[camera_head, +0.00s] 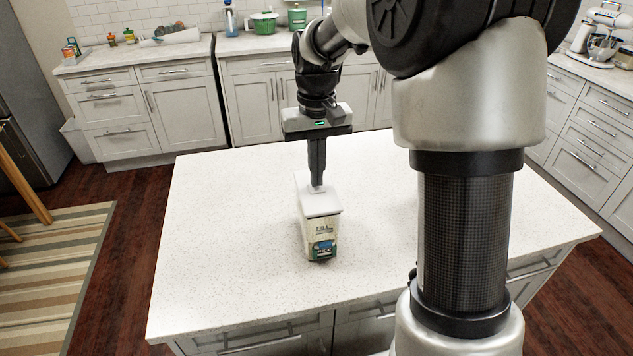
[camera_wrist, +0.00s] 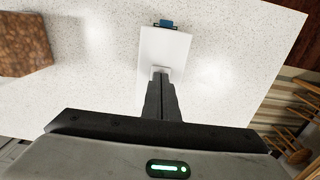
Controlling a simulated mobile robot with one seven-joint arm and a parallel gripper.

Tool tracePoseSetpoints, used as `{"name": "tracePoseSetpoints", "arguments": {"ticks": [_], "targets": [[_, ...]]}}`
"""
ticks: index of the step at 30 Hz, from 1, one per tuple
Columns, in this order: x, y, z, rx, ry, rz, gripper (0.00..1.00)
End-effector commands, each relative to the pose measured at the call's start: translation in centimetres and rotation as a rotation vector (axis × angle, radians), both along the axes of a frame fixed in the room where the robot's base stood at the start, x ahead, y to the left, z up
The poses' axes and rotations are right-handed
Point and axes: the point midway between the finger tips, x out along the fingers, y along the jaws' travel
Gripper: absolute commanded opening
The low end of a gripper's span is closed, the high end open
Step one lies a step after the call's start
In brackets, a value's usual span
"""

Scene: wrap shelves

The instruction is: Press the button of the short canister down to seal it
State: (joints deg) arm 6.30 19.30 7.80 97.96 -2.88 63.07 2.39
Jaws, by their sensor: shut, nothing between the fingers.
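The short canister (camera_head: 320,232) stands upright on the white speckled island. It is clear-sided with a white lid, and its label has green and blue parts and the word rice. Its white lid (camera_wrist: 166,50) shows from above in the wrist view. My gripper (camera_head: 317,184) points straight down over the lid, with its fingers shut together and nothing between them. The fingertips are at the button (camera_wrist: 161,70), a pale square on the lid, and appear to touch it. The fingers partly cover the button, so I cannot tell whether it is raised or down.
A brown block-like item (camera_wrist: 24,44) shows at the left in the wrist view. Counters with a green pot (camera_head: 264,22) and a blue bottle (camera_head: 230,20) stand behind. A striped rug (camera_head: 60,270) lies on the left floor.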

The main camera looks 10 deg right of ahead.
Motion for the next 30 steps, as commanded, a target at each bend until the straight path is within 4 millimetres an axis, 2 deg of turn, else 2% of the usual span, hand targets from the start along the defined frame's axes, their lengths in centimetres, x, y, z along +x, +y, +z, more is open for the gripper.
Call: {"name": "tracePoseSetpoints", "arguments": {"ticks": [1, 21, 30], "targets": [[0.0, 0.0, 0.9, 0.0, -0.001, 0.0, 0.0], [0.1, 0.0, 6.2, 0.0, -0.003, 0.0, 0.0], [0.1, 0.0, 6.4, 0.0, -0.002, 0.0, 0.0]]}}
